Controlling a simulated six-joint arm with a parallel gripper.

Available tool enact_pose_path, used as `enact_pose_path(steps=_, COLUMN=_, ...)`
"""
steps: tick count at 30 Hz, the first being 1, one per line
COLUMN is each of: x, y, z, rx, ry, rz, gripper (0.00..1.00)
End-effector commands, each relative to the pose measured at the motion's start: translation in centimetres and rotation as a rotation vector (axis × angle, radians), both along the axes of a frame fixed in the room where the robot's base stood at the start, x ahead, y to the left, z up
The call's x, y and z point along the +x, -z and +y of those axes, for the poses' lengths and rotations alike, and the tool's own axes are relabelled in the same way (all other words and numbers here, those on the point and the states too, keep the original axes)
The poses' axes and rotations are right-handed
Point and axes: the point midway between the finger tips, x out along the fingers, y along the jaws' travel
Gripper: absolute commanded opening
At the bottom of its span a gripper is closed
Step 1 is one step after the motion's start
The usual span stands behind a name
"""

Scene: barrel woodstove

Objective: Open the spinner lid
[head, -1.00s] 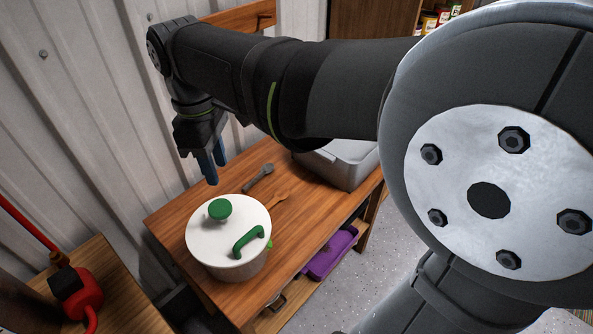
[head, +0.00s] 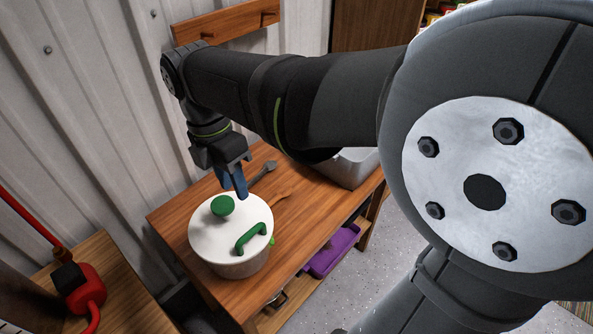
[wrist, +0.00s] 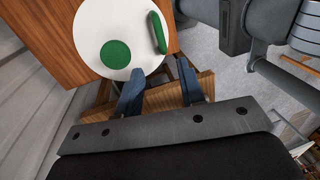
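The salad spinner (head: 240,268) stands on the wooden table. Its white lid (head: 206,240) is on top, with a round green knob (head: 222,206) and a green curved handle (head: 252,238). In the wrist view the lid (wrist: 88,22), knob (wrist: 115,54) and handle (wrist: 158,32) show at the top. My gripper (head: 236,188) points down just behind the lid's far edge, above it and apart from the knob and handle as far as I can see. In the wrist view its two blue fingers (wrist: 160,85) are spread with nothing between them.
A dark spoon (head: 264,172) and a wooden spoon (head: 281,197) lie behind the spinner. A grey bin (head: 352,168) stands at the table's back right, partly behind my arm. A purple tray (head: 332,250) sits on a lower shelf. A red tool (head: 86,292) stands at left.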

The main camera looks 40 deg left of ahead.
Motion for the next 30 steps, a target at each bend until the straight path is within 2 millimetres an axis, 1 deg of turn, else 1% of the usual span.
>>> enact_pose_path(steps=1, x=0.0, y=1.2, z=-0.3, rx=-0.004, ry=0.001, rz=0.001, gripper=0.36)
enact_pose_path(steps=9, x=0.0, y=7.0, z=-1.5, rx=-0.004, ry=0.001, rz=0.001, gripper=0.36)
enact_pose_path(steps=12, x=0.0, y=8.8, z=-1.8, rx=-0.005, ry=0.002, rz=0.001, gripper=0.36)
enact_pose_path(steps=15, x=0.0, y=10.2, z=-2.1, rx=-0.003, ry=0.002, rz=0.001, gripper=0.36)
enact_pose_path(steps=18, x=0.0, y=11.2, z=-2.2, rx=-0.002, ry=0.002, rz=0.001, gripper=0.36)
enact_pose_path(steps=21, x=0.0, y=11.7, z=-2.4, rx=-0.002, ry=0.002, rz=0.001, gripper=0.36)
enact_pose_path(steps=30, x=0.0, y=11.9, z=-2.4, rx=0.000, ry=0.002, rz=0.000, gripper=0.36)
